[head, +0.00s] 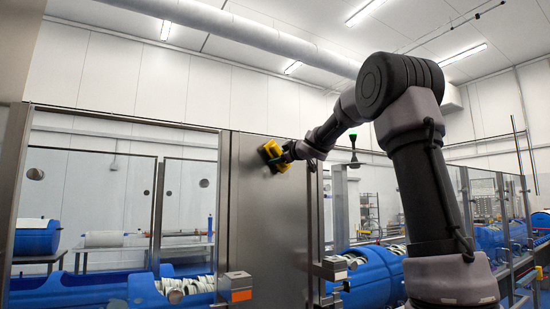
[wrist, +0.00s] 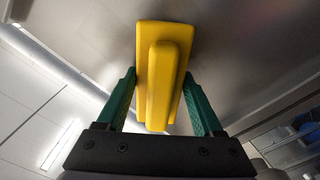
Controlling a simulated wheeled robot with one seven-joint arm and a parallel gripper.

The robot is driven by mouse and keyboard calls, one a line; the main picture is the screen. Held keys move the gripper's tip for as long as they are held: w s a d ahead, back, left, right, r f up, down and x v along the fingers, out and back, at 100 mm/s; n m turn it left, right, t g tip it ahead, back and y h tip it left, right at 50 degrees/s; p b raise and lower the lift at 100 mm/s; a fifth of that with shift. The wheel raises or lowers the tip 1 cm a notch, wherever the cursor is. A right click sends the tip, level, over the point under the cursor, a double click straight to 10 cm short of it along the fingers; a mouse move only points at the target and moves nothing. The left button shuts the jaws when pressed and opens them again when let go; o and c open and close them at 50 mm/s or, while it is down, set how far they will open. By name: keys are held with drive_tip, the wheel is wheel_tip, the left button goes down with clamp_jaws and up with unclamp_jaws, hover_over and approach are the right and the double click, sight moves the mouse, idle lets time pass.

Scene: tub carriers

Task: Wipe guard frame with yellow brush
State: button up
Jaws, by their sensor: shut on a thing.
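The yellow brush (head: 272,153) is in my gripper (head: 284,156), up against the wide steel panel of the guard frame (head: 265,230). In the wrist view the yellow brush (wrist: 162,75) shows its back and raised grip. The two green fingers of my gripper (wrist: 162,105) are shut on it from both sides. The brush lies close to the steel surface (wrist: 240,45); its bristles are hidden, and I cannot tell whether they touch.
Clear guard panels (head: 85,200) in steel frames stand left of the steel panel. A box with an orange label (head: 240,295) sticks out low on it. Blue tubs (head: 370,280) with white discs stand behind and to the right. A pipe (head: 240,35) runs along the ceiling.

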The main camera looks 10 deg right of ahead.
drive_tip(key=shift+w+d, duration=0.25)
drive_tip(key=shift+d, duration=0.45)
drive_tip(key=shift+w+d, duration=0.2)
drive_tip(key=shift+d, duration=0.45)
drive_tip(key=shift+d, duration=0.1)
drive_tip(key=w+d, duration=0.2)
drive_tip(key=d, duration=0.4)
drive_tip(key=shift+d, duration=0.35)
drive_tip(key=shift+w, duration=0.1)
drive_tip(key=v, duration=0.6)
drive_tip(key=v, duration=0.3)
